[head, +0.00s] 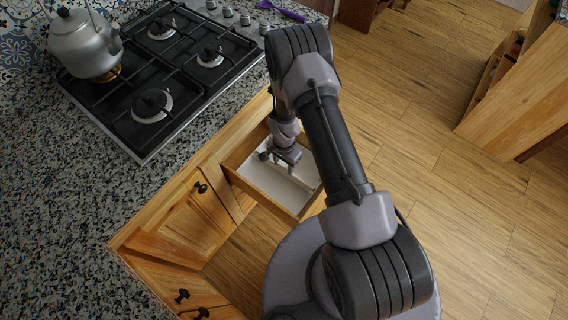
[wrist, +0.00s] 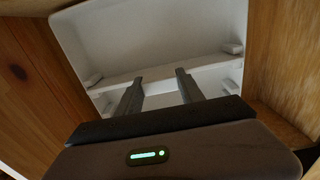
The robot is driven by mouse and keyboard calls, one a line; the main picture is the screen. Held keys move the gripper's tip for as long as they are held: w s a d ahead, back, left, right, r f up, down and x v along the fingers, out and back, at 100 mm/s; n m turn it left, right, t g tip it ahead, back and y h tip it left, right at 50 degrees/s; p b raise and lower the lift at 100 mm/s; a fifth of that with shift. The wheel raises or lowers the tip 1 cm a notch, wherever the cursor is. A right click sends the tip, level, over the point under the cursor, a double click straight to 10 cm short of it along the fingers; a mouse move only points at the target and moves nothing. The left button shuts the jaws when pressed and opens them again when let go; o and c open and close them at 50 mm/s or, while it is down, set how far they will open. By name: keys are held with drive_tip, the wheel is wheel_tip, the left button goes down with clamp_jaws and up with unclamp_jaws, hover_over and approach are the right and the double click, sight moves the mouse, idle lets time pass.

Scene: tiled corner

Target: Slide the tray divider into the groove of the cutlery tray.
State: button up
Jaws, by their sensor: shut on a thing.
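The white cutlery tray (head: 300,193) lies in the open wooden drawer; its far part fills the upper wrist view (wrist: 150,35). The white tray divider (wrist: 112,80) shows as a pale strip running across the tray at my fingertips. My gripper (head: 280,158) is down over the tray, its two grey fingers (wrist: 160,78) shut on the divider. Small white tabs (wrist: 232,47) stand at the tray's side walls, near the divider's ends. I cannot tell whether the divider's ends are in the groove. In the head view my arm hides part of the tray.
The drawer's wooden sides (wrist: 282,60) stand close on both sides of the tray. The granite counter (head: 70,180) with a black gas hob (head: 165,65) and a kettle (head: 82,42) is at the left. Wooden floor (head: 430,150) lies clear to the right.

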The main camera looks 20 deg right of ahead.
drive_tip(key=shift+f, duration=0.15)
drive_tip(key=o, duration=1.5)
wheel_tip(320, 180, up, 18)
drive_tip(key=p, duration=0.6)
drive_tip(key=shift+f, duration=0.25)
